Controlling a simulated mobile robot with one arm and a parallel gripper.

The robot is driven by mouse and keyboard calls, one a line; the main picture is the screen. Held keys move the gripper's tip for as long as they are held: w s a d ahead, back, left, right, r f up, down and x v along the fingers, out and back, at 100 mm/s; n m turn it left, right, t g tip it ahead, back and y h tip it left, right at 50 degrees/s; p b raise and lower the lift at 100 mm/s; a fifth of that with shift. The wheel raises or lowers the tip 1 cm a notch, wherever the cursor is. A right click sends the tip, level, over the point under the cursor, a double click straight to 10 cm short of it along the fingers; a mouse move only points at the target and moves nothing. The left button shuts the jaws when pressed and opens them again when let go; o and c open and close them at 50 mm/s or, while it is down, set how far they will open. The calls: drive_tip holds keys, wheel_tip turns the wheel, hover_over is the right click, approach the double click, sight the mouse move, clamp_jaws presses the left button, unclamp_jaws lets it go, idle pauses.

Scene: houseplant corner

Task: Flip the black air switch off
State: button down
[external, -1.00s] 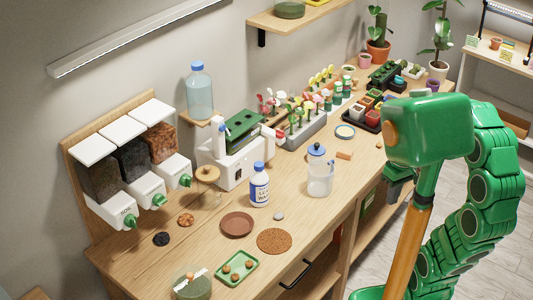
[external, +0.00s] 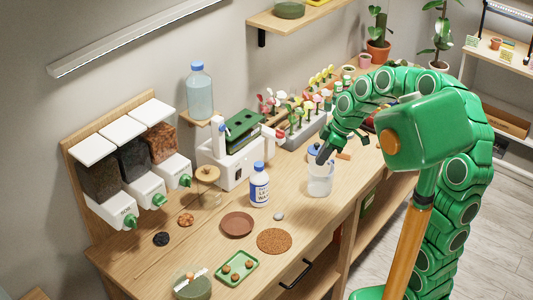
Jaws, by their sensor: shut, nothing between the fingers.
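The white machine (external: 234,165) with a green top plate (external: 244,127) stands at the back of the bench. A red part shows at its right end. I cannot make out a black air switch on it or elsewhere; it is too small or hidden. My gripper (external: 322,158) is shut and empty. It points down over the bench, right of the machine, and overlaps the clear jug (external: 320,181) and its blue-topped neighbour (external: 313,153) in the picture. I cannot tell whether it touches either.
A blue-capped white bottle (external: 259,186) stands in front of the machine. Flower trays (external: 303,135) are behind my gripper. Three dispensers (external: 135,190) stand at the left. A brown saucer (external: 237,224), a cork mat (external: 274,241) and a green tray (external: 237,268) lie in front.

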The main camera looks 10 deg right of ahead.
drive_tip(key=w+a+f+n+y, duration=0.1)
drive_tip(key=w+a+f+n, duration=0.3)
drive_tip(key=w+a, duration=0.3)
drive_tip(key=w+a+f+n+t+y, duration=0.1)
drive_tip(key=w+a+f+n, duration=0.3)
drive_tip(key=w+a, duration=0.4)
drive_tip(key=shift+w+f+n+y, duration=0.35)
drive_tip(key=shift+w+n+y, duration=0.05)
drive_tip(key=shift+w, duration=0.55)
drive_tip(key=shift+a+f, duration=0.1)
drive_tip(key=shift+a, duration=0.05)
approach(238, 176)
drive_tip(key=x, duration=0.4)
drive_tip(key=shift+f, duration=0.2)
drive_tip(key=shift+w, duration=0.1)
